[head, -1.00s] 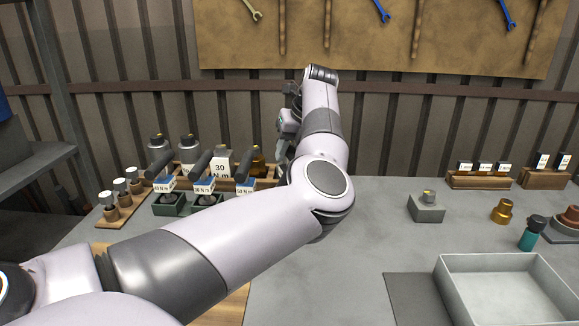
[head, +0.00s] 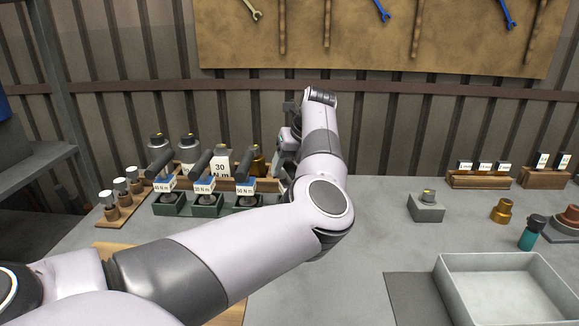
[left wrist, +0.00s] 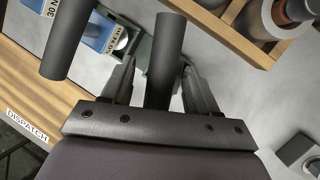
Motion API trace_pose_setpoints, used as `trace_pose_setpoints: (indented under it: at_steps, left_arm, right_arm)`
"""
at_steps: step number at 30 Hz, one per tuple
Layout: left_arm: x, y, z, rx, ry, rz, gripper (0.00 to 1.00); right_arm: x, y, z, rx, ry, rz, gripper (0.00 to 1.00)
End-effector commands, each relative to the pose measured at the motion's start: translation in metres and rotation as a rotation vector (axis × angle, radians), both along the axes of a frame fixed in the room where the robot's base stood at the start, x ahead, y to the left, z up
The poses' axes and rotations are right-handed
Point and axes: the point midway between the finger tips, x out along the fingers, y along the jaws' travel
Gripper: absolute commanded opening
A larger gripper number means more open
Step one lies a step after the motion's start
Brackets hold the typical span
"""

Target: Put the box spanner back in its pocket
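My left gripper (left wrist: 157,88) has its fingers apart and pointing down over the bench. In the left wrist view a dark cylindrical handle (left wrist: 168,45) shows between the fingers, with a gap on its left side; I cannot tell whether it touches the right finger. A green pocket and the 50 N m label (left wrist: 113,38) show beyond it. In the head view my arm and wrist hide much of the gripper (head: 284,150), at the right end of the row of dark-handled tools (head: 245,164). Each tool stands tilted at a green pocket (head: 207,211). I cannot tell which tool is the box spanner. My right gripper is out of view.
A small wooden stand (head: 118,207) is at the left. A grey block (head: 426,208) and a pale tray (head: 505,262) are at the right. The bench between is mostly clear.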

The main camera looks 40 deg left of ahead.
Motion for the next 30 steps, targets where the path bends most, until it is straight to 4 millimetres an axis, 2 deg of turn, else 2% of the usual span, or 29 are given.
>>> trace_pose_setpoints:
  at_steps: [7, 18, 21, 30]
  left_arm:
    - [0.000, -0.006, 0.014, 0.001, -0.002, -0.001, 0.59]
    - [-0.001, -0.038, 0.085, 0.000, -0.003, -0.002, 0.59]
    - [-0.001, -0.045, 0.098, 0.000, -0.001, -0.001, 0.59]
    - [-0.002, -0.052, 0.112, 0.000, 0.000, 0.000, 0.59]
  right_arm:
    - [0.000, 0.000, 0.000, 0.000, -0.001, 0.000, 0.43]
    - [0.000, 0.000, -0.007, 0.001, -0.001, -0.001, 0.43]
    - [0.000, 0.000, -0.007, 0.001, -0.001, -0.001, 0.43]
    - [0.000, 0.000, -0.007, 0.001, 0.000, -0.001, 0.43]
